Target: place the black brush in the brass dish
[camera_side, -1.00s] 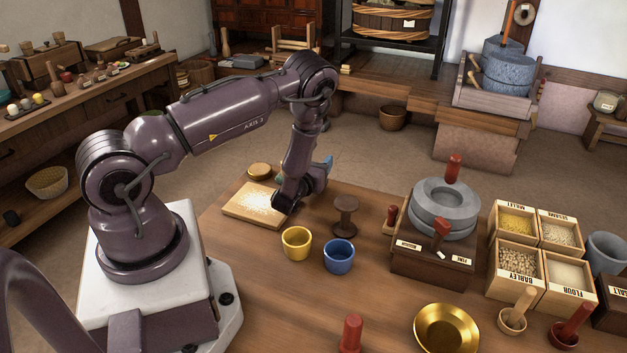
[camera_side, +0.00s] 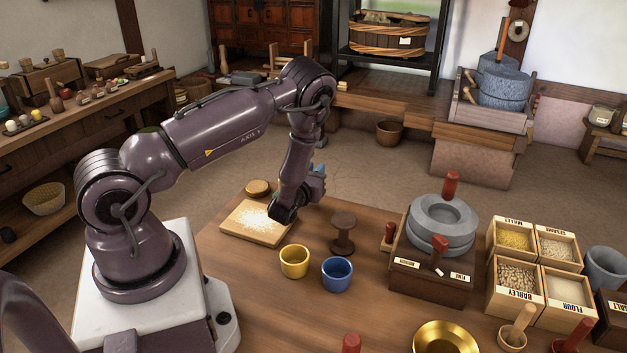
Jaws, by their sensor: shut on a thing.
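My gripper (camera_side: 284,213) is low at the right edge of a pale wooden board (camera_side: 238,228) dusted with white flour. Its jaws are dark and small here, partly masked by my wrist, and are shut on a dark thing. This appears to be the black brush, but its outline cannot be told from the gripper; no other black brush shows. The brass dish (camera_side: 446,338) is at the bottom edge of the picture, partly cut off. It looks empty and is well to the right of and nearer than my gripper.
A yellow cup (camera_side: 294,262), a blue cup (camera_side: 337,274) and a dark spool-shaped stand (camera_side: 343,233) are between gripper and dish. A stone quern (camera_side: 441,224) on a wooden base and grain boxes (camera_side: 517,277) stand right. A red-handled thing (camera_side: 351,343) is left of the dish.

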